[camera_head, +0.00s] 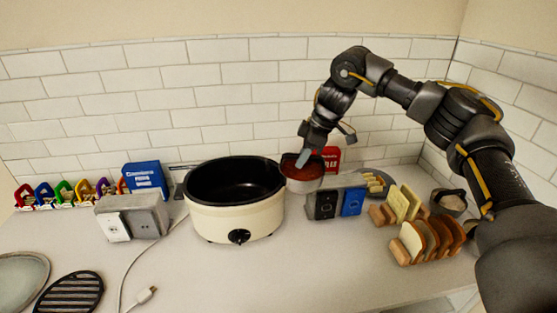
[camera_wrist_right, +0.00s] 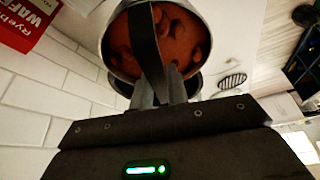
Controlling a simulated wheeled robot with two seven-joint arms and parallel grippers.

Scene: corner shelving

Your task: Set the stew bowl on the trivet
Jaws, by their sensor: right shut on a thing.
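The stew bowl (camera_head: 303,182) is a grey bowl of red-brown stew at the back, just right of the large cooker. My right gripper (camera_head: 303,159) is shut on the bowl, reaching down to it from above. The bowl also fills the top of the right wrist view (camera_wrist_right: 117,62), with the gripper fingers (camera_wrist_right: 160,88) against it. The trivet (camera_head: 70,292) is a black, round, slatted piece at the front left of the counter. It also shows small in the right wrist view (camera_wrist_right: 231,80). My left gripper is out of view.
A cream cooker with a black pot (camera_head: 235,218) stands between bowl and trivet. An outlet block (camera_head: 130,222) with a white cable (camera_head: 124,280) lies left of it. A plate (camera_head: 22,272) sits beside the trivet. Toast racks (camera_head: 425,240) and a switch block (camera_head: 335,203) stand right.

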